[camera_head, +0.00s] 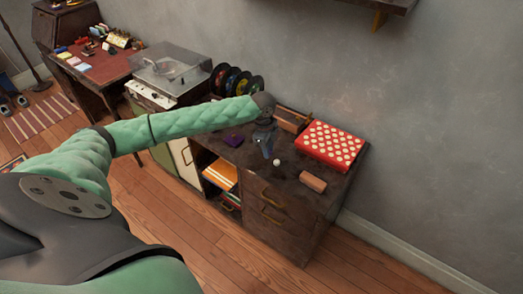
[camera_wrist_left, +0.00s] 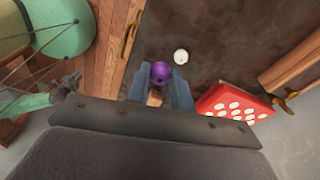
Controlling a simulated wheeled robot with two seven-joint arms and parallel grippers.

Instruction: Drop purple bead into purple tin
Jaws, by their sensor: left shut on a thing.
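My left gripper (camera_head: 266,150) hangs over the dark cabinet top, fingers pointing down. In the left wrist view the purple bead (camera_wrist_left: 160,72) sits between the blue fingertips of the left gripper (camera_wrist_left: 159,84), which is shut on it. The bead is hidden in the head view. A small dark purple object (camera_head: 233,140), which looks like the purple tin, stands on the cabinet top to the left of the gripper. Whether it is open on top is too small to tell. My right gripper is not in view.
A white ball (camera_head: 276,162) lies on the cabinet top (camera_head: 270,180) close to the gripper and shows in the wrist view (camera_wrist_left: 181,56). A red white-dotted box (camera_head: 330,143) and a brown block (camera_head: 312,181) lie to the right. A record player (camera_head: 170,70) and upright discs (camera_head: 237,82) stand left.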

